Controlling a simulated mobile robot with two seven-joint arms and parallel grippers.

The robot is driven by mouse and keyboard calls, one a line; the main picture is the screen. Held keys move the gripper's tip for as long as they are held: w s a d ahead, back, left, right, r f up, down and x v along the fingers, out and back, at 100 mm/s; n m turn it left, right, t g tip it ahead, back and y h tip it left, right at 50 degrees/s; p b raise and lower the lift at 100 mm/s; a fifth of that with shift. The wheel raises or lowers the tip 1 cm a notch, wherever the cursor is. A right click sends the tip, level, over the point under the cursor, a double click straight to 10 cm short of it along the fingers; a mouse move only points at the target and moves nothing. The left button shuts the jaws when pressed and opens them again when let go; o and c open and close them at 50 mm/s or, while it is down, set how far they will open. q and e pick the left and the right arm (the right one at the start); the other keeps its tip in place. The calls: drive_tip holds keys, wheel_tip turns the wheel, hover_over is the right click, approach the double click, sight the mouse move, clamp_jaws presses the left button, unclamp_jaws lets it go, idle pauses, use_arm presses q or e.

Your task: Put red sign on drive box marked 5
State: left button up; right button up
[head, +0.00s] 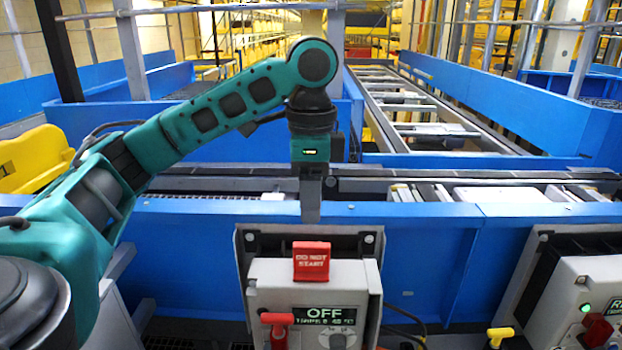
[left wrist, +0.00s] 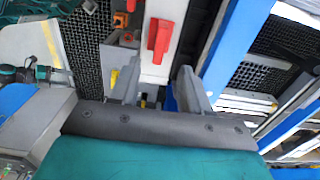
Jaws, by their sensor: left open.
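The red sign (head: 311,261), lettered "DO NOT START", sits at the top front edge of the grey drive box (head: 272,290) in the middle of the head view. This box has a display reading "OFF"; I cannot make out a number 5 on it. The red sign also shows in the left wrist view (left wrist: 160,40), on the pale box top, beyond the fingers. My left gripper (head: 311,212) points down above and behind the sign. In the left wrist view my left gripper (left wrist: 158,88) is open, with nothing between its fingers. My right gripper is out of view.
A second drive box (head: 560,290) with a green light stands at the right, partly cut off. A red handle (head: 277,320) sits on the middle box's front. The blue conveyor side wall (head: 440,250) runs behind the boxes. A yellow shape (head: 35,160) is at left.

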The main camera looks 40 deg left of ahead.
use_arm(q)
drive_tip(key=shift+r, duration=1.4)
